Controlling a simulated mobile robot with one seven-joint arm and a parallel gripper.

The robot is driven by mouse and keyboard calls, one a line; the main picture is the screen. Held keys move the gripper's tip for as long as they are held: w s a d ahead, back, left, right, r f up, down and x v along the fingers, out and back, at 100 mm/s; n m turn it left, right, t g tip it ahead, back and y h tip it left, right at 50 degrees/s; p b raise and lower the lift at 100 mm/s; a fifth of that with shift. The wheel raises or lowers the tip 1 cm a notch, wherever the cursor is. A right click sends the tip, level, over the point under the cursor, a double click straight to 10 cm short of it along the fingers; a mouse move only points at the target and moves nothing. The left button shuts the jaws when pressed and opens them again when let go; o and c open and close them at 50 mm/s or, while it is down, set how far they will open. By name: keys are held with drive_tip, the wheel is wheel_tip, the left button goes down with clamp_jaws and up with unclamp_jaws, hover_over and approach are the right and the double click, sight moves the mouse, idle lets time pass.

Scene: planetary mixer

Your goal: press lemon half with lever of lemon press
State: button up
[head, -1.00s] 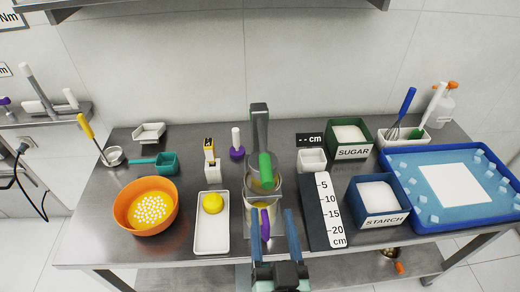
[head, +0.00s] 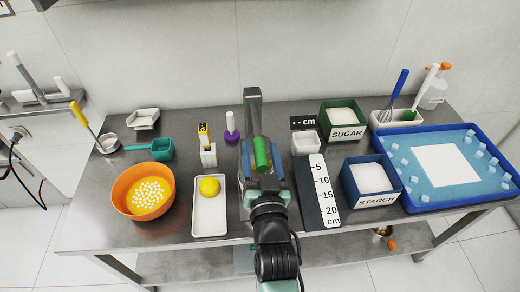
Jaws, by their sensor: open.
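The lemon press stands at the middle of the steel table, with a tall grey post (head: 252,112). Its lever has a green grip (head: 261,153). My gripper (head: 260,150) is open, with one blue finger on each side of the green grip; I cannot tell whether they touch it. My arm hides the press's lower front, and I cannot see what lies inside it. A yellow lemon piece (head: 209,187) lies on a white tray (head: 209,219) left of the press.
Left are an orange bowl (head: 128,200) and a teal scoop (head: 160,149). A purple-based tool (head: 231,136) stands behind. Right, close by, are a centimetre scale board (head: 306,190), a starch box (head: 374,199), a sugar box (head: 346,132) and a blue tray (head: 430,202).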

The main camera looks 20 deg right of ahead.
drive_tip(key=shift+w, duration=0.2)
clamp_jaws()
idle(0.3)
idle(1.1)
